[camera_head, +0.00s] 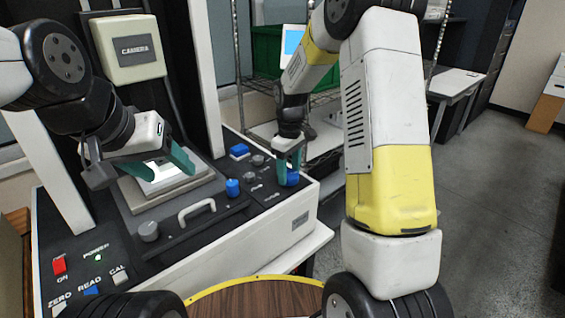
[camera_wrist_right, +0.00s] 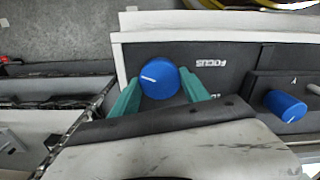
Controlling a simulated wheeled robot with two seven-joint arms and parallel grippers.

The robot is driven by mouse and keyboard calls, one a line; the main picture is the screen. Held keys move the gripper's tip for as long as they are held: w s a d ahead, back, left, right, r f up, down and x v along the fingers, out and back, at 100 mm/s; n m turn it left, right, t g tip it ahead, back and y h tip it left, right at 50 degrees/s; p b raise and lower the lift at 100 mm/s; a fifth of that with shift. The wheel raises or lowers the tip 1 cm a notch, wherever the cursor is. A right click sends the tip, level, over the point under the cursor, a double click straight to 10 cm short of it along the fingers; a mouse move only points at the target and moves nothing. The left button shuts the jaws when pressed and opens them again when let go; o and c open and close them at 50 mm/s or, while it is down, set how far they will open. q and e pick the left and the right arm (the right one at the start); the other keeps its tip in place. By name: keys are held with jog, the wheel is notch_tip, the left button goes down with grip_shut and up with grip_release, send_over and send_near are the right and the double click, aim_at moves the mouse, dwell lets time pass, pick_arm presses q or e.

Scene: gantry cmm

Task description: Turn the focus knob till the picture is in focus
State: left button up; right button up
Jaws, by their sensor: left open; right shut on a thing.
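The blue focus knob (camera_head: 291,180) stands at the right end of the machine's black panel. It also shows in the right wrist view (camera_wrist_right: 159,79), with a white mark on its face, beside the label FOCUS (camera_wrist_right: 213,63). My right gripper (camera_head: 288,165) comes down from above with its green fingers shut on the knob; they lie on either side of it in the right wrist view (camera_wrist_right: 165,92). My left gripper (camera_head: 150,170) is open over the lit white stage (camera_head: 168,180). A monitor with a blue screen (camera_head: 293,41) shows behind my right arm; its picture cannot be made out.
A white handle (camera_head: 196,212) is at the stage's front. Buttons, including a red one (camera_head: 59,264), are at lower left. A wire rack (camera_head: 262,85) stands behind.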

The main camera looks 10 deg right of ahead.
aim_at(289, 173)
jog(key=shift+m, duration=1.1)
jog(key=o, duration=1.4)
jog(key=shift+c, duration=0.2)
notch_tip(289, 173, up, 7)
jog(key=shift+r, duration=0.4)
